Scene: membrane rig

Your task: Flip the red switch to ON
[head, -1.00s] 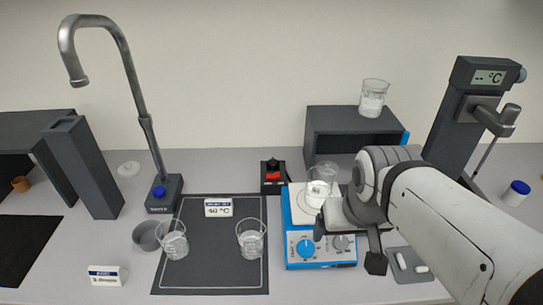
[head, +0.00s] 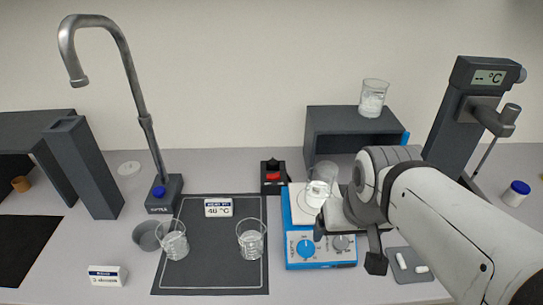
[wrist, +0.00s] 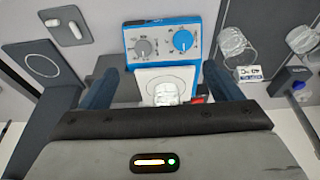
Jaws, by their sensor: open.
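The red switch (head: 272,177) sits on a small black box behind the right end of the dark mat, left of the blue hotplate. Its ON or OFF marking is too small to read. In the wrist view only a bit of red (wrist: 199,99) shows beside one finger, the rest being hidden. My gripper (head: 347,244) is over the hotplate, to the right of the switch and apart from it. In the wrist view my gripper (wrist: 160,78) has its two fingers wide apart with nothing held between them.
A blue hotplate (head: 325,262) with a glass vessel (head: 322,188) on its plate stands between my gripper and the switch. Two beakers (head: 251,240) stand on the dark mat (head: 210,278). A dark shelf box (head: 340,118) stands behind, with a beaker (head: 373,98) on top.

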